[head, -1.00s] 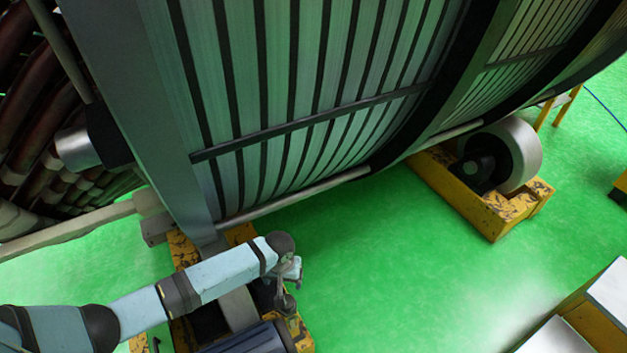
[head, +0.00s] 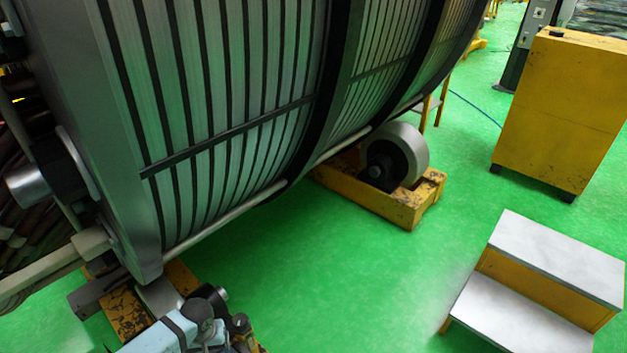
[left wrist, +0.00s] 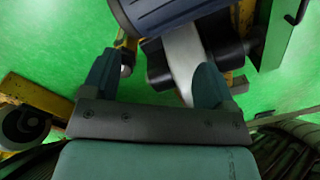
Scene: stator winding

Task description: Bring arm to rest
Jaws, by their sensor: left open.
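My left arm comes in at the bottom left of the head view, below the large stator (head: 230,100). Its gripper (head: 235,335) is at the bottom edge there, partly cut off and hard to make out. In the left wrist view my left gripper (left wrist: 160,75) has its two fingers spread apart, with nothing held between them. Beyond the fingers are a dark cylinder, a pale bar and the green floor. My right arm is not in view.
A yellow roller stand (head: 375,195) with a pale wheel (head: 395,153) supports the stator. White-topped steps (head: 560,255) stand at lower right and a yellow cabinet (head: 560,110) at upper right. Green floor (head: 330,270) between them is clear.

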